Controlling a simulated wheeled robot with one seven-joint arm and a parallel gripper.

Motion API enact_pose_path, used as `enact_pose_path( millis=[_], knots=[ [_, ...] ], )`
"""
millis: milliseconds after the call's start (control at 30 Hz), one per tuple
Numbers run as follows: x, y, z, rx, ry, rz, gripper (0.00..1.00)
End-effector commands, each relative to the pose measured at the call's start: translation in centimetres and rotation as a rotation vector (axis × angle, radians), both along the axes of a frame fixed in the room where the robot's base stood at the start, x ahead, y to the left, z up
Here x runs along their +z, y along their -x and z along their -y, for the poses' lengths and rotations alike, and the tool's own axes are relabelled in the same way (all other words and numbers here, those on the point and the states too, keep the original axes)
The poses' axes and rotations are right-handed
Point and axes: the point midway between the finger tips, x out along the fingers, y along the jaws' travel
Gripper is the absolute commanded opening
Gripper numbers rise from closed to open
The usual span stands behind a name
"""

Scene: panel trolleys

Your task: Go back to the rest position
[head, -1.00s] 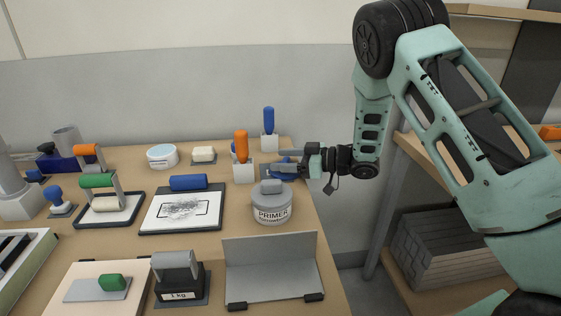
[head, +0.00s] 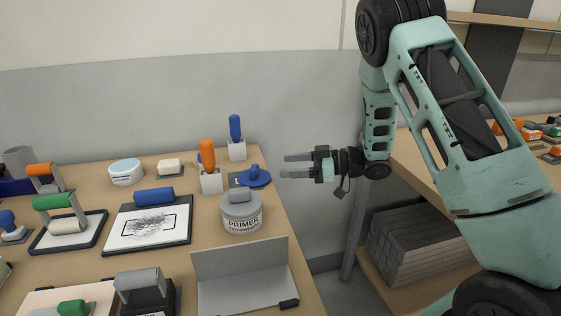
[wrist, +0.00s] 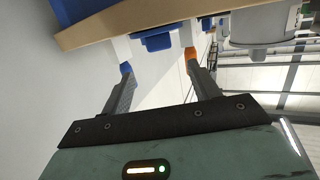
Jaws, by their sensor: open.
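My gripper (head: 298,165) is open and empty in the head view. It hangs in the air just past the right edge of the table, pointing left. A blue round-knobbed piece (head: 254,177) sits on a dark plate on the table, a short way left of the fingertips and apart from them. In the wrist view my gripper (wrist: 157,84) shows two spread fingers with nothing between them. Beyond them are the table edge (wrist: 120,27) and some blue and orange parts.
The table (head: 262,221) holds a primer tin (head: 241,214), an orange-handled tool (head: 207,155), a blue-handled tool (head: 235,130) and a grey angled sheet (head: 245,270). On the right, a shelf unit holds a grey stack (head: 415,240). A gap lies between table and shelf.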

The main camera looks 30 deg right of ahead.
Motion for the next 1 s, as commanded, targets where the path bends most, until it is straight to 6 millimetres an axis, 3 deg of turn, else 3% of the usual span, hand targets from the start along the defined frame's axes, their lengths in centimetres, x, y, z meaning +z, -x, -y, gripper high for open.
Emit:
enact_pose_path(
  millis=[267,500,633,767,867,1000],
  knots=[
    [0.6,-0.5,-0.7,-0.017,0.018,0.006,0.61],
    [4.4,-3.2,-5.8,-0.208,0.194,-0.019,0.61],
    [6.4,-2.5,-9.1,-0.321,0.308,-0.105,0.61],
    [7.8,0.6,-12.0,-0.394,0.421,-0.236,0.61],
    [8.5,4.5,-14.0,-0.418,0.509,-0.353,0.61],
    [9.3,11.6,-16.2,-0.41,0.639,-0.53,0.61]
  ],
)
